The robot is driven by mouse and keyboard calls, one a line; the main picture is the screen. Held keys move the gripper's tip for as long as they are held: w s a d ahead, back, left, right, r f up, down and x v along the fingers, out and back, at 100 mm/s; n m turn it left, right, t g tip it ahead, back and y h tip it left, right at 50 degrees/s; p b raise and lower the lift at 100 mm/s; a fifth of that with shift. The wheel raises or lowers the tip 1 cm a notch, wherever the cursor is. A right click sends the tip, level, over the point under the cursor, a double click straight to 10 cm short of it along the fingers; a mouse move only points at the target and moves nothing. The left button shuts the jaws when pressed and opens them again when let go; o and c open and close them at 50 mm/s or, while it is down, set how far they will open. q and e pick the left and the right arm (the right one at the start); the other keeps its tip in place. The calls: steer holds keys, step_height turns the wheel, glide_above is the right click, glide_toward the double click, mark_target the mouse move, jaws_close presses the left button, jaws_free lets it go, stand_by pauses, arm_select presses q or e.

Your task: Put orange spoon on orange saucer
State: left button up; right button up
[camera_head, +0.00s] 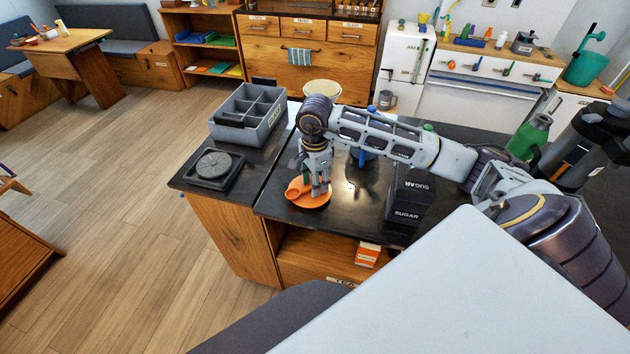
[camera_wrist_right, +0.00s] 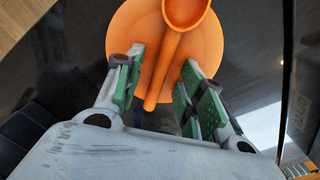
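The orange saucer (camera_head: 318,203) lies on the dark counter top near its front edge. It also shows in the right wrist view (camera_wrist_right: 128,28). The orange spoon (camera_wrist_right: 184,12) appears to lie across the saucer, its bowl toward the top of the wrist view and its handle running down between my fingers. In the head view the spoon's bowl (camera_head: 292,192) shows at the saucer's left side. My right gripper (camera_head: 318,190) points down over the saucer. Its green-padded fingers (camera_wrist_right: 162,80) stand apart, with gaps on both sides of the handle. My left gripper is not in view.
A grey divided box (camera_head: 232,128) and a dark square item with a round top (camera_head: 214,168) stand left of the saucer. Black sugar containers (camera_head: 407,200) stand to the right, under my right forearm. A green bottle (camera_head: 530,136) is farther right.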

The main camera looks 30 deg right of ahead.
steer(key=shift+r, duration=0.15)
steer(key=shift+r+p, duration=1.9)
steer(key=shift+r, duration=1.95)
